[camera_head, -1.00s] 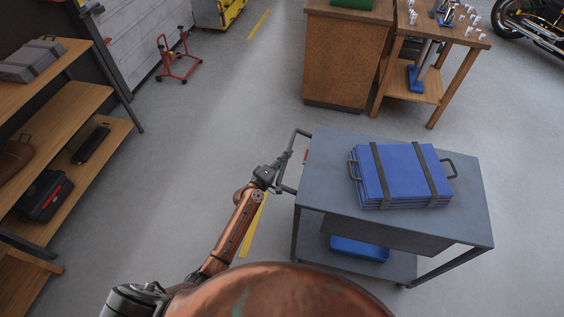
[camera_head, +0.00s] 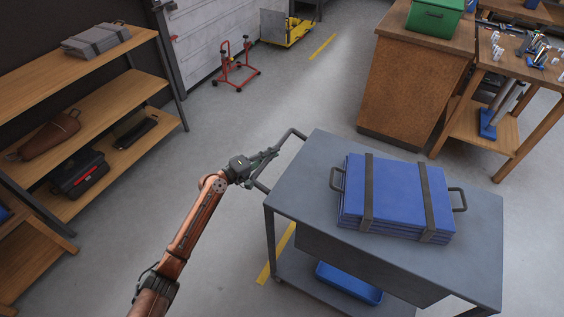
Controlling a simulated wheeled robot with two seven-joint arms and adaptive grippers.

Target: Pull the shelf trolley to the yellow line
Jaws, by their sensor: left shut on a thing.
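The shelf trolley (camera_head: 300,190) is grey, with a top shelf and a lower shelf, and stands at the lower right of the head view. A strapped blue case (camera_head: 396,196) lies on its top, and a blue tray (camera_head: 348,283) sits on the lower shelf. My left gripper (camera_head: 262,164) is shut on the trolley's handle (camera_head: 291,134) at its left end. The yellow line (camera_head: 277,254) shows on the floor under and beside the trolley's left side, partly hidden by it. Another yellow line piece (camera_head: 322,46) lies farther back. My right gripper is not in view.
Wooden shelving (camera_head: 115,118) with cases stands at the left. A red stand (camera_head: 236,68) and a yellow cart (camera_head: 288,30) are at the back. A wooden cabinet (camera_head: 408,90) and workbench (camera_head: 510,75) stand behind the trolley. The floor between shelving and trolley is clear.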

